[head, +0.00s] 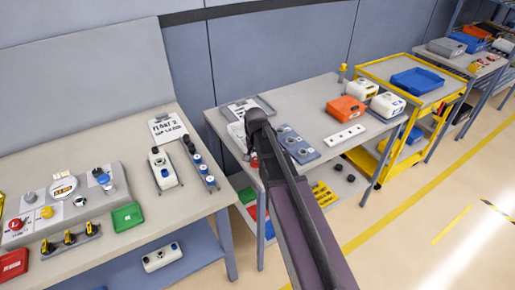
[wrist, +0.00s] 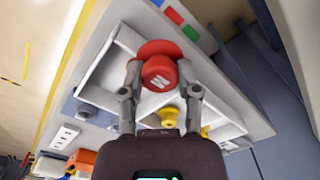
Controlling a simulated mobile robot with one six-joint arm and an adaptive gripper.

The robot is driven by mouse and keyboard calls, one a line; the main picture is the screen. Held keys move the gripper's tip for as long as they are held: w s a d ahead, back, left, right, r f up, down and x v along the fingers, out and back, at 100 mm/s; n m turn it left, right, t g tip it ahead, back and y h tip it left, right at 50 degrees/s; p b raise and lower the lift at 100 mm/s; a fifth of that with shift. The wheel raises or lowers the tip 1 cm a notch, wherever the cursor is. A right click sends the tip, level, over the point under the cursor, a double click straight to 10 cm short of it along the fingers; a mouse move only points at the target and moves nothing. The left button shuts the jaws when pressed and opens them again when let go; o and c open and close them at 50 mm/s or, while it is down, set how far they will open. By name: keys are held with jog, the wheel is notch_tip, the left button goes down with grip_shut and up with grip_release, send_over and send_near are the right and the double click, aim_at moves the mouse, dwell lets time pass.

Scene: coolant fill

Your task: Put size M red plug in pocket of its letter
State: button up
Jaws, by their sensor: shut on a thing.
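A red plug with a white letter on its end (wrist: 158,73) is between the two fingers of my gripper (wrist: 159,80) in the wrist view. The fingers are shut on it from both sides. The letter looks like an M, seen at a slant. Behind it is a white tray (wrist: 108,72) with divided pockets. I cannot read the pocket letters.
In the head view the tray's table (head: 305,112) also bears a blue-grey block with round parts (head: 298,146), a white strip (head: 345,136) and an orange case (head: 346,109). A yellow cart (head: 378,70) stands right. Another bench with several fittings is at left.

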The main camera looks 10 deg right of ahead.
jog(key=w+r+p, duration=0.2)
jog(key=w, duration=0.5)
jog(key=w+d+r+p, duration=0.1)
jog(key=w+r+p, duration=0.1)
jog(key=w, duration=0.5)
jog(key=shift+d+r+p, duration=0.3)
jog(key=shift+r, duration=0.25)
notch_tip(320, 180, down, 6)
jog(key=b, duration=0.6)
jog(key=shift+f, duration=0.15)
jog(key=shift+f, duration=0.1)
jog(key=shift+f+b, duration=1.8)
jog(key=shift+b, duration=0.25)
jog(key=shift+f, duration=0.15)
jog(key=o, duration=0.5)
jog(key=shift+r, duration=0.25)
